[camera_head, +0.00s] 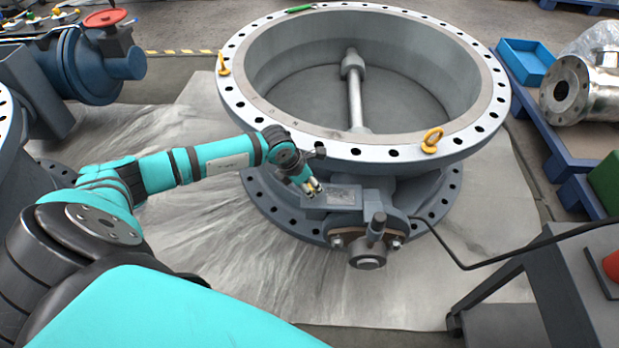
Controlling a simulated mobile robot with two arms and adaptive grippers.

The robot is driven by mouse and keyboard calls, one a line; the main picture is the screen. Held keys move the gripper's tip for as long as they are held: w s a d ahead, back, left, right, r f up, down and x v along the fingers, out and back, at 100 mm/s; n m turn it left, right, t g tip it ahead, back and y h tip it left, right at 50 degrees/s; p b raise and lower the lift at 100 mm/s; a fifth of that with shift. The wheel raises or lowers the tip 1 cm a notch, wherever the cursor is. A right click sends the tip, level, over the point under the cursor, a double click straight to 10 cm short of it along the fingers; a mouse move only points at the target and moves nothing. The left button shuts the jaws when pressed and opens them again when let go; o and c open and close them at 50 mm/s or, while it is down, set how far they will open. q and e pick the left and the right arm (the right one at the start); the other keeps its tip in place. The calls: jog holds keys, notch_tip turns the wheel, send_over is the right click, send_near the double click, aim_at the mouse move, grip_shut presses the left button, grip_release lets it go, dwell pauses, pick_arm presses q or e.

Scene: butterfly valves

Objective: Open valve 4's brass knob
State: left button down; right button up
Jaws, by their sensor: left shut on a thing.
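A large grey butterfly valve (262,118) lies flat with its wide bore facing up and a disc and shaft inside. I cannot read a valve number on it. A grey box with a plate (342,197) and a shaft housing (367,262) stick out from its near side. My left gripper (312,188) is at the left end of that box, below the upper flange. It is shut on a small part there, with brass-coloured bits showing at the fingertips. This appears to be the brass knob, mostly hidden by the fingers. My right gripper is not in view.
The valve stands on a grey sheet (200,265) with free room at the left front. Yellow eyebolts (432,140) rise from the flange. A black cable (500,262) runs right to a dark stand (570,270). A blue valve with a red handwheel (105,17) stands at upper left.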

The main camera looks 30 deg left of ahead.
pick_arm(q)
jog(key=shift+n+p, duration=0.45)
jog(key=shift+n, duration=0.25)
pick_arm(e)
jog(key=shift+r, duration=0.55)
pick_arm(q)
jog(key=shift+y, duration=0.3)
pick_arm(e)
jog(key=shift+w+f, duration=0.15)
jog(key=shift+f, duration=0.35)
pick_arm(q)
jog(key=c, duration=1)
grip_release()
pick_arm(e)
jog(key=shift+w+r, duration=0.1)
pick_arm(q)
jog(key=shift+r, duration=0.1)
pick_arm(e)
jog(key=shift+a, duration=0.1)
pick_arm(q)
jog(key=v, duration=1.1)
jog(key=shift+s+r, duration=0.3)
jog(key=shift+r, duration=0.05)
